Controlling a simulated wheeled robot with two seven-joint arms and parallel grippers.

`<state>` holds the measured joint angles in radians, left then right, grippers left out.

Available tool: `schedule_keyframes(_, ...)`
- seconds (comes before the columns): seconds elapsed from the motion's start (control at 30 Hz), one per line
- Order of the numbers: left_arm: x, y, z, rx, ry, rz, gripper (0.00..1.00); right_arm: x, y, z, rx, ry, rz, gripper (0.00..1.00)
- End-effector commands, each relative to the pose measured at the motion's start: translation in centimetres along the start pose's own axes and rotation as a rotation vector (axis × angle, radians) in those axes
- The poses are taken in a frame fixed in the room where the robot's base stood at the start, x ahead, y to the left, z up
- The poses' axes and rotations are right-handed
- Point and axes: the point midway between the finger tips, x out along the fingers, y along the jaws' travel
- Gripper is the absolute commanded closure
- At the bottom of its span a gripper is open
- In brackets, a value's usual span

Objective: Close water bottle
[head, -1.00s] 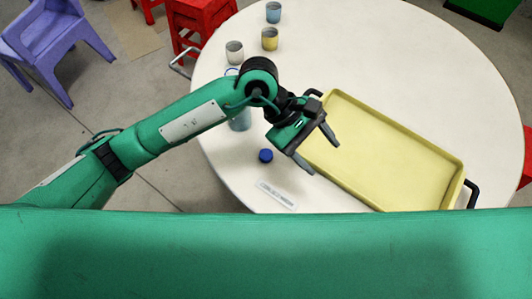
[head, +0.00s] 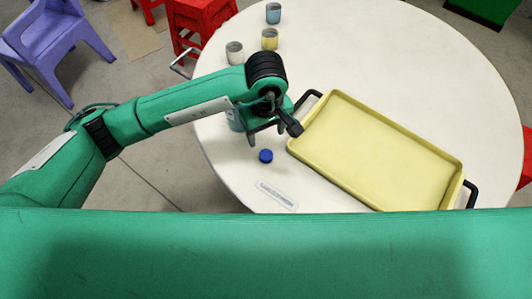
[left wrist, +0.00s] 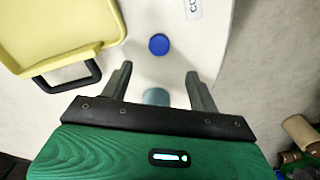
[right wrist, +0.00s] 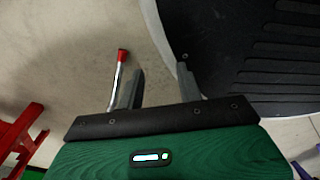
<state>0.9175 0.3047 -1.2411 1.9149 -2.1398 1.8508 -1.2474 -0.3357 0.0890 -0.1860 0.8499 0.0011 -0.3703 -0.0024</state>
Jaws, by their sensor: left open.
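The blue cap (head: 265,156) lies loose on the white table near its front left edge. It also shows in the left wrist view (left wrist: 159,44), beyond the fingertips. The water bottle (head: 235,118) is mostly hidden behind my left arm in the head view. In the left wrist view its blue-grey body (left wrist: 156,97) shows partly between the finger bases; whether it touches them I cannot tell. My left gripper (head: 267,143) is open, just behind the cap, with nothing clasped. My right gripper (right wrist: 160,70) is open and empty, over the floor away from the table.
A yellow tray (head: 383,151) with black handles lies right of the cap. A white label strip (head: 276,195) lies in front of the cap. Several cups, one yellow (head: 269,39), stand at the back left. The table's back right is clear. A purple chair (head: 50,40) stands left.

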Motion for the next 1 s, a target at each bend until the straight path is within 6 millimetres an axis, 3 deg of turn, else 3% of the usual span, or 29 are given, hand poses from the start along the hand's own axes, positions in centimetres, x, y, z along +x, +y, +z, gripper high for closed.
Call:
schedule_keyframes(0.1,2.5,-0.1,0.1,-0.003,-0.005,-0.003,0.39,-0.3,0.0,0.4,-0.001,-0.003,-0.001,0.64)
schedule_keyframes(0.3,5.2,0.0,0.0,-0.001,-0.002,-0.001,0.39,-0.4,0.0,1.2,-0.001,-0.012,-0.001,0.64)
schedule_keyframes(0.77,6.1,0.0,0.0,-0.001,-0.002,0.0,0.39,-0.5,-0.1,1.0,-0.002,-0.005,-0.001,0.64)
schedule_keyframes(1.0,8.8,0.0,-0.3,-0.002,-0.004,-0.002,0.39,-1.3,-0.1,2.2,-0.002,-0.016,-0.002,0.64)
